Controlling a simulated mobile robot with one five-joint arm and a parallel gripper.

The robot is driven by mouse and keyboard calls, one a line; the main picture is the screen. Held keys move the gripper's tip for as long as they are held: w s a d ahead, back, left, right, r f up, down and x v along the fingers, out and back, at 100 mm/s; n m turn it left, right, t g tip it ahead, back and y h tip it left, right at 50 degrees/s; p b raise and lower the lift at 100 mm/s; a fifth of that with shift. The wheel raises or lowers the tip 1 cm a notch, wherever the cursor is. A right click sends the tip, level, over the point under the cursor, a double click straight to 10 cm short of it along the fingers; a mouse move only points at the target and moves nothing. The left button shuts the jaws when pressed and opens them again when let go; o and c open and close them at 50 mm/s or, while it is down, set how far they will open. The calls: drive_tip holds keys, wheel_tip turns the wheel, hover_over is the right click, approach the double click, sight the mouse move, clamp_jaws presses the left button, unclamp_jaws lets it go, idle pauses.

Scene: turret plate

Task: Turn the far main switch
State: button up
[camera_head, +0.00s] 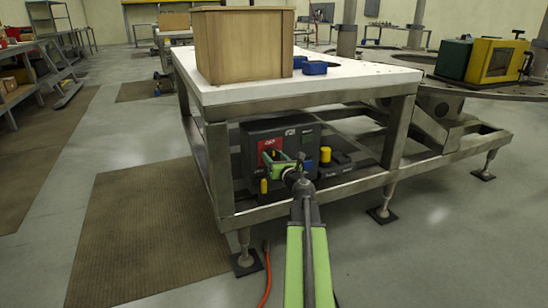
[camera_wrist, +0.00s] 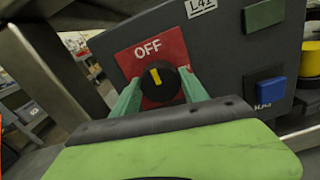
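A dark switch box (camera_head: 252,136) stands on the lower frame under the white-topped table. Its main switch is a round black knob with a yellow mark (camera_wrist: 159,82) on a red plate reading OFF (camera_wrist: 148,49). The mark points roughly upward, tilted slightly left. The red plate also shows in the head view (camera_head: 270,146), where my arm partly covers the box. My gripper (camera_wrist: 160,84) is at the knob, its two green fingers apart with one on each side. I cannot tell whether the fingertips touch the knob. In the head view my gripper (camera_head: 285,161) is in front of the box.
A blue button (camera_wrist: 270,89) and a green panel (camera_wrist: 264,14) are to the right of the knob. A yellow button (camera_head: 325,154) sits farther right. The steel table frame (camera_head: 218,165) surrounds the box. A wooden crate (camera_head: 240,45) and blue parts (camera_head: 314,68) are on the tabletop.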

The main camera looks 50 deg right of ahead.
drive_tip(key=c, duration=0.5)
drive_tip(key=shift+d, duration=0.4)
drive_tip(key=shift+c, duration=0.4)
drive_tip(key=shift+a, duration=0.25)
drive_tip(key=shift+s+f+m, duration=0.1)
drive_tip(key=shift+m, duration=0.4)
drive_tip(key=m, duration=0.3)
drive_tip(key=shift+m, duration=0.4)
drive_tip(key=m, duration=0.3)
drive_tip(key=shift+m, duration=0.3)
drive_tip(key=m, duration=0.4)
drive_tip(key=shift+s+m, duration=0.1)
drive_tip(key=shift+m, duration=0.2)
drive_tip(key=m, duration=0.4)
drive_tip(key=shift+m, duration=0.4)
